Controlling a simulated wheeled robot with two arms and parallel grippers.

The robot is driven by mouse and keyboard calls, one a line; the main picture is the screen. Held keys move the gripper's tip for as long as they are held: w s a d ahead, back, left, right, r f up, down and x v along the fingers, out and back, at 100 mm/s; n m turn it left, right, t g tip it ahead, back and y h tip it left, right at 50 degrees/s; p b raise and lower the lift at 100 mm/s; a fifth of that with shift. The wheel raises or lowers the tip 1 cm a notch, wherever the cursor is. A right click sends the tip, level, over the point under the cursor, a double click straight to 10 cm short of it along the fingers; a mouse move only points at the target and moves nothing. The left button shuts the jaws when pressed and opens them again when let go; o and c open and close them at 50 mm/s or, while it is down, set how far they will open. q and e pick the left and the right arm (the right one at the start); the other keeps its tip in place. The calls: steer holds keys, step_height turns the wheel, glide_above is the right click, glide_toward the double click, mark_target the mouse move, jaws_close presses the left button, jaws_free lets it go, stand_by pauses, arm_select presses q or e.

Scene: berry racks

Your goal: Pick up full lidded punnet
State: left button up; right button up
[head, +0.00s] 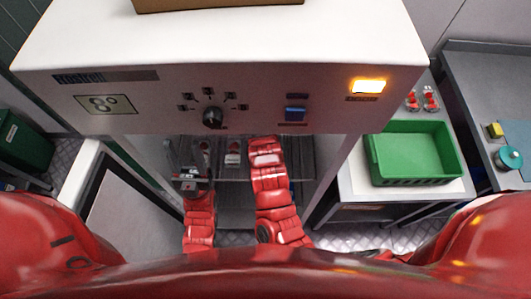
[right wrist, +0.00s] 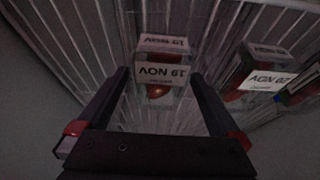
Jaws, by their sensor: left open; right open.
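In the right wrist view, a clear punnet (right wrist: 163,72) with a white date label, upside down in the picture, and red fruit under it sits on a wire rack. My right gripper (right wrist: 161,78) is open, its fingers on either side of this punnet's near end; contact cannot be told. A second labelled punnet (right wrist: 262,75) stands to the right. In the head view, a small labelled punnet (head: 232,158) shows inside the cabinet. My left gripper (head: 188,168) is open at the cabinet's opening, left of it. My right gripper is hidden under the cabinet's panel there.
The white cabinet (head: 250,90) with a knob and a lit amber lamp overhangs both arms. Its wire rack (right wrist: 95,25) is around the punnets. A green crate (head: 415,180) stands on a side table at right.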

steer(key=c, duration=1.4)
steer(key=shift+r, duration=0.2)
